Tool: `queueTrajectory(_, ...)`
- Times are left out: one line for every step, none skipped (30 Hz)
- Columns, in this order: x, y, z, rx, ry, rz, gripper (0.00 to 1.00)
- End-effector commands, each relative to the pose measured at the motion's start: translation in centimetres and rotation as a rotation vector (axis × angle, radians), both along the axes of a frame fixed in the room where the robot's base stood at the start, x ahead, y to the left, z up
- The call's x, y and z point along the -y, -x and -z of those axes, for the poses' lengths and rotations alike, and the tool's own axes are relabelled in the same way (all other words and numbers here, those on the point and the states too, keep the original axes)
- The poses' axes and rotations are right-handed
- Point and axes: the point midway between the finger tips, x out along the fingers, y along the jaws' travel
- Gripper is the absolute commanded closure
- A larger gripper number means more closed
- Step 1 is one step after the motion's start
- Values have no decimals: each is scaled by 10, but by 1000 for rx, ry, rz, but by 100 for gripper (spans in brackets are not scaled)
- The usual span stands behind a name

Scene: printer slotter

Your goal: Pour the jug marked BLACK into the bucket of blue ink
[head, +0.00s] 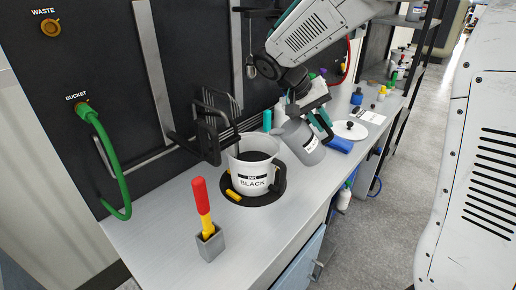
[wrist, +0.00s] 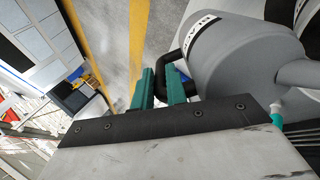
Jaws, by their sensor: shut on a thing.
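A grey jug (head: 301,141) with a white label hangs from my gripper (head: 318,122), tilted, just right of a white bucket. The white bucket (head: 241,178) has a label reading BLACK and stands on a dark round base. Its inside looks dark; the ink's colour is unclear. No stream is visible between jug and bucket.
A red and yellow handled tool (head: 202,200) stands in a grey holder (head: 211,243) at the front. A black bracket (head: 211,130) sits close behind the bucket. A green hose (head: 112,160) hangs at left. A white round lid (head: 350,130) and small bottles lie farther right.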

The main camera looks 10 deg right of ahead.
Motion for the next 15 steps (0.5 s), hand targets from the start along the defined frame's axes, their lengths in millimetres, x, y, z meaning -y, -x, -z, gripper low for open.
queueTrajectory(0, 0, -1, 0, 5, -1, 100)
queueTrajectory(0, 0, -1, -1, 8, 0, 100)
queueTrajectory(-1, 0, -2, -2, 12, 0, 100)
queueTrajectory(-1, 0, -2, -3, 16, 0, 100)
queueTrajectory(-1, 0, -3, -3, 20, 1, 100)
queueTrajectory(-1, 0, -4, -4, 24, 1, 100)
queueTrajectory(-1, 0, -4, -5, 28, 1, 100)
queueTrajectory(-1, 0, -4, -6, 31, 1, 100)
queueTrajectory(-1, 0, -5, -6, 35, 2, 100)
queueTrajectory(-1, -1, -5, -7, 39, 2, 100)
queueTrajectory(-2, -1, -6, -7, 44, 3, 100)
queueTrajectory(-2, -1, -7, -9, 53, 3, 100)
queueTrajectory(-2, -1, -8, -10, 61, 4, 100)
queueTrajectory(-2, -1, -9, -12, 68, 5, 100)
queueTrajectory(-2, -1, -10, -14, 75, 5, 100)
